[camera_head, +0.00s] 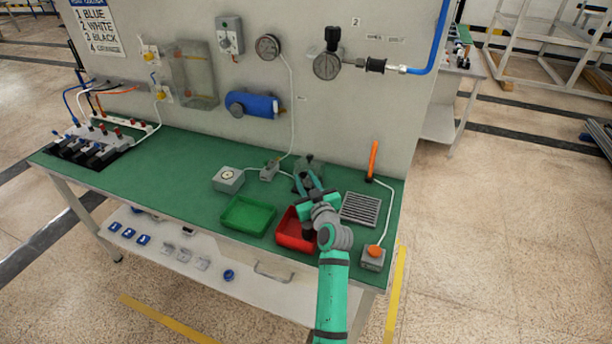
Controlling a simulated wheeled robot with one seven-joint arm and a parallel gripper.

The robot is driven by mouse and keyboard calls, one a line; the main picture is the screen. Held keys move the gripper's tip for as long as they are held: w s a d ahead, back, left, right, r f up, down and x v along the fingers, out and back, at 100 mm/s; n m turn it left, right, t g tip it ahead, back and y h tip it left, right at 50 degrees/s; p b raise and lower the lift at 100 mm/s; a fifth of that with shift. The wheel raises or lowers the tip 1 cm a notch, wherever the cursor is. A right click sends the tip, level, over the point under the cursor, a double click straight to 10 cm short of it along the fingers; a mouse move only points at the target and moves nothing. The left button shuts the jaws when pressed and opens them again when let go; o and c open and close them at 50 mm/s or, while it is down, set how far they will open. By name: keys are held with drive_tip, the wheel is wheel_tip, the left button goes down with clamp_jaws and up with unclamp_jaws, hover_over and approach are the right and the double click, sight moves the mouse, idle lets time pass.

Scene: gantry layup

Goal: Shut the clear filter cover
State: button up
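My gripper (307,179) is over the back right of the green worktop, reaching toward the wall panel. Its two teal fingers look spread apart, with nothing clearly held between them. Just beyond the fingertips is a small greyish, see-through object (312,163), which may be the clear filter cover. The fingers partly hide it, so I cannot tell whether it is open or touched. A larger see-through box (196,76) is mounted on the panel at upper left, far from my gripper.
A red tray (289,238) lies below my wrist, with a green tray (248,216) to its left. A slatted grey plate (361,209) and an orange-buttoned box (373,256) lie to the right. A grey dial box (228,179) stands left. The worktop's left middle is clear.

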drive_tip(key=v, duration=0.9)
drive_tip(key=shift+s+d+r, duration=0.2)
drive_tip(key=shift+d+r, duration=0.1)
drive_tip(key=shift+r, duration=0.15)
